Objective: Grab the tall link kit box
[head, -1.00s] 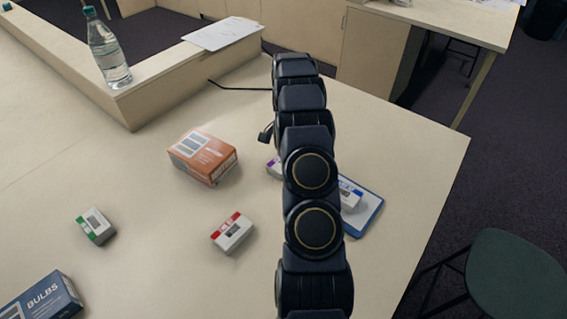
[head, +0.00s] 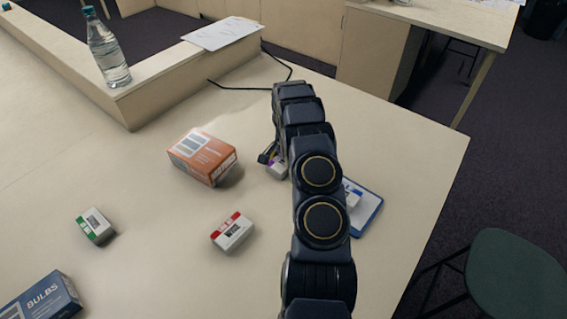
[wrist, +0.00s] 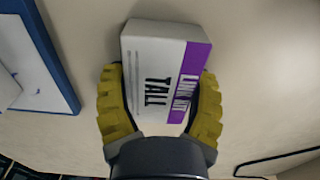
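The tall link kit box (wrist: 165,65) is white with a purple band, and its lettering reads "LINK KIT" and "TALL". In the wrist view it lies between the two yellow fingers of my gripper (wrist: 160,95), one finger along each side. The fingers are apart and close to the box's sides; firm contact cannot be made out. The end of the box nearest the palm is hidden. In the head view a small purple and white part of the box (head: 277,168) shows on the table beside my arm, which hides the rest.
An orange box (head: 203,158), a red-marked box (head: 232,232), a green-marked box (head: 95,227) and a blue bulbs box (head: 43,299) stand left of my arm. A blue-edged tray (head: 369,214) is close on the right. A black cable (head: 240,89) lies behind.

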